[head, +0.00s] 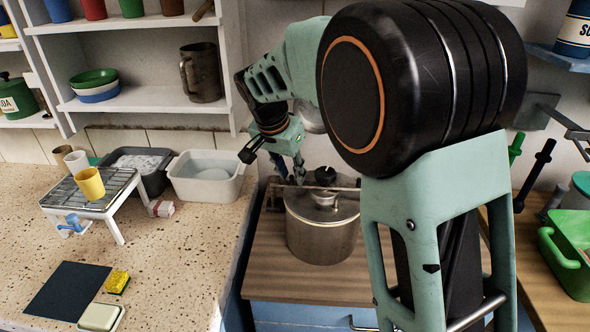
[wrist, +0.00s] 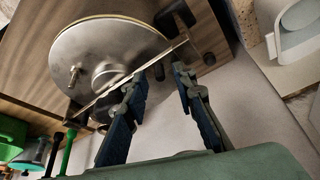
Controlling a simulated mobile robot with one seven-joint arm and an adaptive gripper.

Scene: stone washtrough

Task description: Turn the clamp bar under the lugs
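A round steel pot (head: 322,240) with a lid stands on the wooden top. A thin metal clamp bar (head: 345,189) lies across the lid, over a central knob. In the wrist view the clamp bar (wrist: 103,97) runs diagonally across the lid (wrist: 100,45). My gripper (head: 295,172) is above the pot's far left side. In the wrist view my gripper (wrist: 159,72) is open, with its two fingers apart beside one stretch of the bar. I see nothing held. Contact with the bar cannot be told. I cannot clearly make out the lugs.
The wooden top (head: 265,275) has free room in front of the pot. A speckled counter (head: 180,265) on the left holds a white basin (head: 207,178) and a rack (head: 95,195) with a yellow cup. A green tray (head: 562,255) stands at the right. Shelves hang behind.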

